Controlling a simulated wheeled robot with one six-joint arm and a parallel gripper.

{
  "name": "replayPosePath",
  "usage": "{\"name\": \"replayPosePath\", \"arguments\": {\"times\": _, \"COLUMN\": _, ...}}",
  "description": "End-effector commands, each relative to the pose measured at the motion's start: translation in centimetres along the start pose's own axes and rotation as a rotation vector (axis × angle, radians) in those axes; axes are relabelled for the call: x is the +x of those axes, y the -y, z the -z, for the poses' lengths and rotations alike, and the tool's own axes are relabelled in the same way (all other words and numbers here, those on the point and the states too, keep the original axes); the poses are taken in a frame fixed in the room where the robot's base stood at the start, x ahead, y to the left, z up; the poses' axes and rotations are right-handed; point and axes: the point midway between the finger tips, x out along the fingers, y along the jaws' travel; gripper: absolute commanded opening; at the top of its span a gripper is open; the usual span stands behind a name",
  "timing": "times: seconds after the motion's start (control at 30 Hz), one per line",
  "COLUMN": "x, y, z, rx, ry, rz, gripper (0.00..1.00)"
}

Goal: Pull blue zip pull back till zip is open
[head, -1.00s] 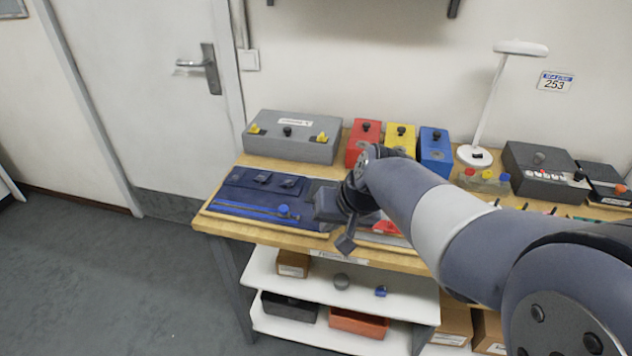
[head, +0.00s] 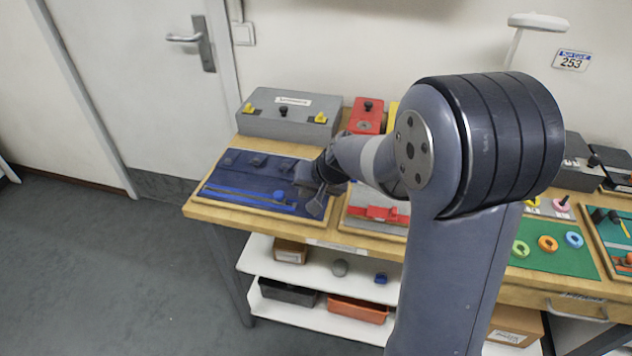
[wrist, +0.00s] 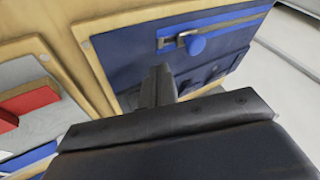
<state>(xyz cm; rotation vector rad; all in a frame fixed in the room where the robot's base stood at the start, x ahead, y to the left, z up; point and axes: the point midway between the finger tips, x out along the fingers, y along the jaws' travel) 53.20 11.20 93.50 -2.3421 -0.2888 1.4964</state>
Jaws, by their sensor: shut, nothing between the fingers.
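The blue zip pull (head: 281,196) is a round knob near the right end of the blue zip strip (head: 240,196). The strip runs along the front of a dark blue cloth panel (head: 232,171) on a wooden board. In the wrist view the blue knob (wrist: 195,45) sits beside a small metal slider on the strip (wrist: 235,19). My gripper (head: 318,208) is over the panel's right edge, just right of the pull and apart from it. In the wrist view its dark fingers (wrist: 160,85) are together and empty, below the knob.
A grey box with yellow clips (head: 284,112) stands behind the panel. A grey board with a red piece (head: 380,213) lies just right of it. A red box (head: 367,115) stands further back. The floor left of the bench is clear.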

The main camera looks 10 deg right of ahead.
Motion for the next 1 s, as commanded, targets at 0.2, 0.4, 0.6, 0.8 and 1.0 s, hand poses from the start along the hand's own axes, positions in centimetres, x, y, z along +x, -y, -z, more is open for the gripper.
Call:
{"name": "replayPosePath", "arguments": {"times": 0.2, "x": 1.3, "y": 2.5, "z": -0.2, "rx": -0.004, "ry": 0.001, "rz": 0.002, "gripper": 0.00}}
{"name": "replayPosePath", "arguments": {"times": 0.4, "x": 1.8, "y": 3.0, "z": -0.3, "rx": -0.002, "ry": 0.000, "rz": 0.002, "gripper": 0.00}}
{"name": "replayPosePath", "arguments": {"times": 0.6, "x": 1.8, "y": 2.9, "z": -0.2, "rx": -0.002, "ry": -0.001, "rz": 0.002, "gripper": 0.00}}
{"name": "replayPosePath", "arguments": {"times": 0.8, "x": 2.0, "y": 3.6, "z": -0.2, "rx": -0.003, "ry": 0.000, "rz": 0.002, "gripper": 0.00}}
{"name": "replayPosePath", "arguments": {"times": 1.0, "x": 3.4, "y": 6.7, "z": 0.4, "rx": -0.007, "ry": 0.002, "rz": 0.003, "gripper": 0.00}}
